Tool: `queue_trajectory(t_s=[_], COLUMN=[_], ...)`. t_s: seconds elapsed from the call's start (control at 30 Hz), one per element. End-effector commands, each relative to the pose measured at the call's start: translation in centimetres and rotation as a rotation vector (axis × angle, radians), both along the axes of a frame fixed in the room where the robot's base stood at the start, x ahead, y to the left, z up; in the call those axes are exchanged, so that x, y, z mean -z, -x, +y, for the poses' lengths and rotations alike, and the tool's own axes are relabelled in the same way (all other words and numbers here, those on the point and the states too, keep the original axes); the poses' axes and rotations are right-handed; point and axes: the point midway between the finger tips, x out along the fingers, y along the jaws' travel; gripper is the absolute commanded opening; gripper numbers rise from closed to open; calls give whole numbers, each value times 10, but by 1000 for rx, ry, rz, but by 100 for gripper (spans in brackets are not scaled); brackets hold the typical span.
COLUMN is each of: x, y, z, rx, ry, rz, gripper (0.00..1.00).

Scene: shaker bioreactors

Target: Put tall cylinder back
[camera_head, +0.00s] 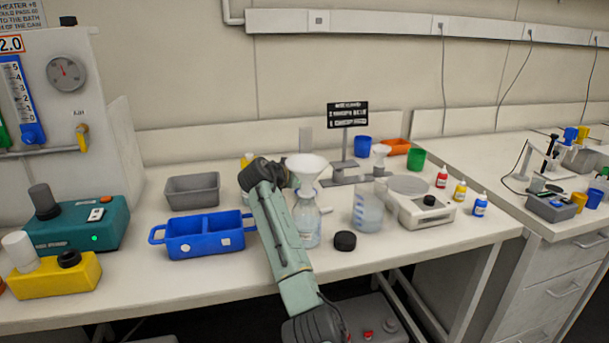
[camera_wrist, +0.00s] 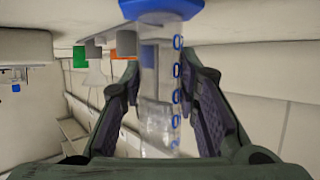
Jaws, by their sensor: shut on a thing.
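The tall cylinder (camera_wrist: 158,95) is clear, with blue ring-like marks down its side and a blue base (camera_wrist: 160,9). It shows upside down in the wrist view, where the whole picture is inverted. My gripper (camera_wrist: 163,75) is shut on its clear body, one finger on each side. In the head view my gripper (camera_head: 283,177) is at the back of the bench, partly behind a white funnel (camera_head: 306,166) on a clear bottle (camera_head: 306,222).
A blue two-part tray (camera_head: 205,226) and a grey bin (camera_head: 193,190) stand left of my arm. The bench's front strip beside the cap is clear.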

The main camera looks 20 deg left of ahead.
Motion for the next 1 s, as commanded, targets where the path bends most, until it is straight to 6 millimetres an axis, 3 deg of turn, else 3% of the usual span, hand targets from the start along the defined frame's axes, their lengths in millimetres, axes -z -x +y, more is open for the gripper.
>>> queue_trajectory(t_s=[0.4,0.43,0.7,1.0], x=[12,10,10,8], y=[0,0,0,0], z=[0,0,0,0], rx=[-2,-1,-1,-1], ry=[-1,-1,0,0], rz=[-1,-1,-1,-1], gripper=[0,31,49,49])
